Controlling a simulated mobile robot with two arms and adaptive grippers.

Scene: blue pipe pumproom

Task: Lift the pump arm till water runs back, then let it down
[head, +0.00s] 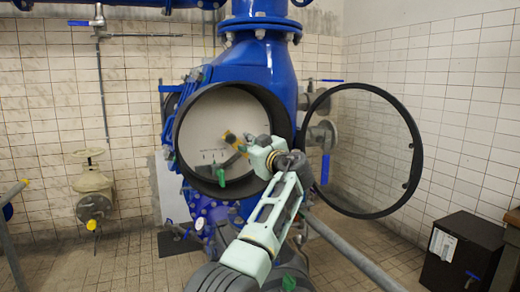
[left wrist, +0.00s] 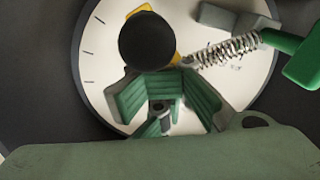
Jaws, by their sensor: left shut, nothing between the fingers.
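In the head view a large blue pump (head: 262,75) stands at the centre. Its round black-rimmed housing (head: 176,128) is open, and a pale dial face (head: 205,118) with tick marks shows inside. A yellow arm (head: 229,136) lies across the dial; in the left wrist view its yellow part (left wrist: 140,10) is mostly hidden behind a black round knob (left wrist: 147,41). A green handle (head: 221,176) sits low in the housing, and a spring (left wrist: 225,50) joins it in the wrist view. My left gripper (head: 240,148) is at the dial beside the yellow arm, shut and empty. No water shows.
A black ring-shaped cover (head: 414,150) stands swung open to the right. A grey rail (head: 345,248) slants low in front. A black box (head: 460,252) stands on the right floor. A beige valve (head: 92,180) is at the left wall.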

